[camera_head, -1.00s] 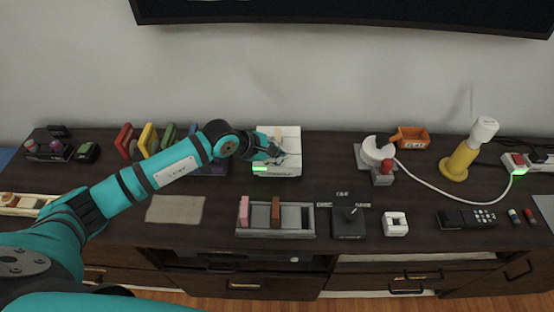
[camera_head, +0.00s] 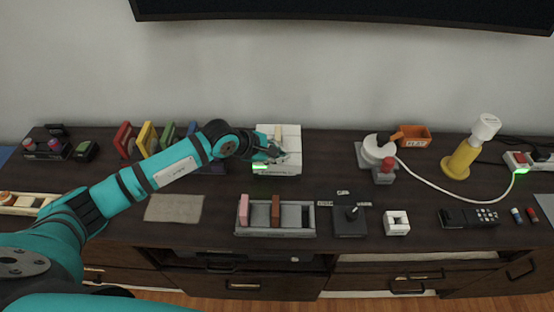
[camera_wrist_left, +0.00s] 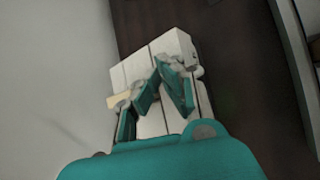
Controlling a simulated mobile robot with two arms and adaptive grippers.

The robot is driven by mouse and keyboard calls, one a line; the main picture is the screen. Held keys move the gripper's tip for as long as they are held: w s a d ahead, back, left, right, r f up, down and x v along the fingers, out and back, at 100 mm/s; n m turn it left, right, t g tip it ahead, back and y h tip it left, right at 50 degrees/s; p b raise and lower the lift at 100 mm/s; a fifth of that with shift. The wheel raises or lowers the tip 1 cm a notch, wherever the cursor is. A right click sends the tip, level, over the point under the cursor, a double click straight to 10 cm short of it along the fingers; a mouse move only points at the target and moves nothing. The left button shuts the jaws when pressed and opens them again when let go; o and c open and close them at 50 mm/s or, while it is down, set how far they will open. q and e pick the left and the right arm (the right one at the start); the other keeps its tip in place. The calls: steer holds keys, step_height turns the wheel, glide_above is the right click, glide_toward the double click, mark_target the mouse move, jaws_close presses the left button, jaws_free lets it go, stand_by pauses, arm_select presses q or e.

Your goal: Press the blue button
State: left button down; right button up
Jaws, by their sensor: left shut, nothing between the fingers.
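My left gripper (camera_head: 276,153) is shut and empty, over the white box (camera_head: 291,134) at the middle back of the dark cabinet top. In the left wrist view its fingers (camera_wrist_left: 170,82) come together in front of the pale, grooved top of the white box (camera_wrist_left: 142,68). I cannot tell whether the fingertips touch it. A green strip (camera_head: 260,168) glows on the box's front left. No blue button is clearly visible; the gripper hides part of the box. My right gripper is not in view.
Coloured upright frames (camera_head: 148,139) stand left of the box, partly behind my left arm. A grey divided tray (camera_head: 293,232) and a joystick (camera_head: 351,213) lie in front. A grey device with a red knob (camera_head: 386,166) and a yellow stand (camera_head: 460,160) are at right.

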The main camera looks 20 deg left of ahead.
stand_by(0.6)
arm_select(q)
steer(key=shift+r, duration=0.45)
step_height(320, 180, up, 6)
steer(key=p, duration=0.3)
stand_by(0.5)
